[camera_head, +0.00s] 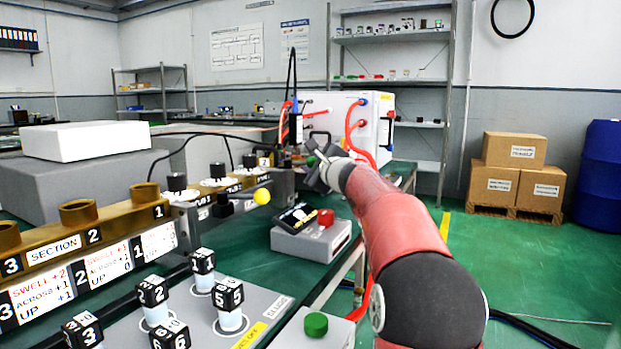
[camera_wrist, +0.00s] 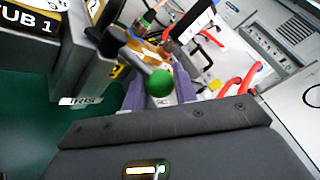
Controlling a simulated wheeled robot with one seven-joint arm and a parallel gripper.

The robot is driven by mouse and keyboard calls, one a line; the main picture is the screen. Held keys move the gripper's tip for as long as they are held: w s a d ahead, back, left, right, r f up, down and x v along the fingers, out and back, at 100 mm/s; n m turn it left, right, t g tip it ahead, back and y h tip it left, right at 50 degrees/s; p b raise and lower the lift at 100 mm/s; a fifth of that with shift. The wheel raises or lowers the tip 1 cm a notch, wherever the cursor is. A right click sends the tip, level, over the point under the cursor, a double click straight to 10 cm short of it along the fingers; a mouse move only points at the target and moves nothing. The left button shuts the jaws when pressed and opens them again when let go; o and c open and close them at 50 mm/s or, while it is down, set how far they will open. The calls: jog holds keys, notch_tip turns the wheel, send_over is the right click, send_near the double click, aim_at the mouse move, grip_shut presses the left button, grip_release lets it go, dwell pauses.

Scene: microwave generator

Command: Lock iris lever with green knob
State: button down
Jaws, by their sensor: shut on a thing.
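The green knob (camera_wrist: 160,83) shows in the wrist view at the end of a short grey lever (camera_wrist: 138,62). My gripper (camera_wrist: 161,92) has its purple fingers on either side of the knob and is shut on it. An "IRIS" label (camera_wrist: 82,100) sits on the edge left of the lever. In the head view my gripper (camera_head: 322,168) is at the far end of the bench, in front of the white machine.
A grey box with a red button (camera_head: 326,217) sits on the green bench below my arm. Red hoses (camera_head: 352,130) and black cables run around the white machine (camera_head: 335,115).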

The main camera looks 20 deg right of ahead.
jog(key=m+h, duration=0.1)
jog(key=h, duration=0.1)
jog(key=s+m+h+b, duration=0.1)
jog(key=shift+s+a+f+h, duration=0.1)
jog(key=shift+s+a+h, duration=0.05)
jog(key=shift+a+h, duration=0.25)
jog(key=shift+s+a+m+g+h, duration=0.1)
jog(key=shift+s+m+g+h, duration=0.25)
jog(key=shift+m+h, duration=0.55)
jog(key=shift+s+a+m+g+h, duration=0.1)
jog(key=shift+s+m+g+h, duration=0.25)
jog(key=shift+m+h, duration=0.5)
jog(key=shift+h, duration=0.25)
jog(key=c, duration=1.1)
grip_release()
jog(key=shift+b+v, duration=0.45)
jog(key=shift+v, duration=3.4)
jog(key=shift+a, duration=0.1)
